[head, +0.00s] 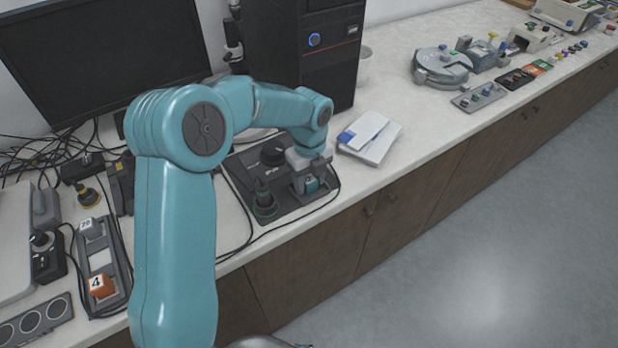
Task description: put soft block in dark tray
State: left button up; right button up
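My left gripper (311,187) is at the end of the teal arm, pointing down over the right part of a dark panel or tray (240,178) on the bench. A small teal piece (312,184) shows between its fingers, low over the dark surface. I cannot tell whether the fingers press on it or whether it is the soft block. An orange-and-white block marked 4 (102,287) and a grey block with a white label (91,228) sit in a long grey holder at the lower left. My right gripper is not in view.
A black knob (273,153) and a dark upright part with a green ring (264,205) stand on the dark panel. White booklets (370,138) lie to its right. A computer tower (305,50), monitor (100,50) and loose cables stand behind. Bench top between booklets and round device (441,65) is clear.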

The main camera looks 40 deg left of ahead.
aim_at(309, 179)
pick_arm(q)
notch_tip(309, 179, up, 12)
jog(key=shift+r+p, duration=0.25)
jog(key=shift+p, duration=0.15)
dwell(0.7)
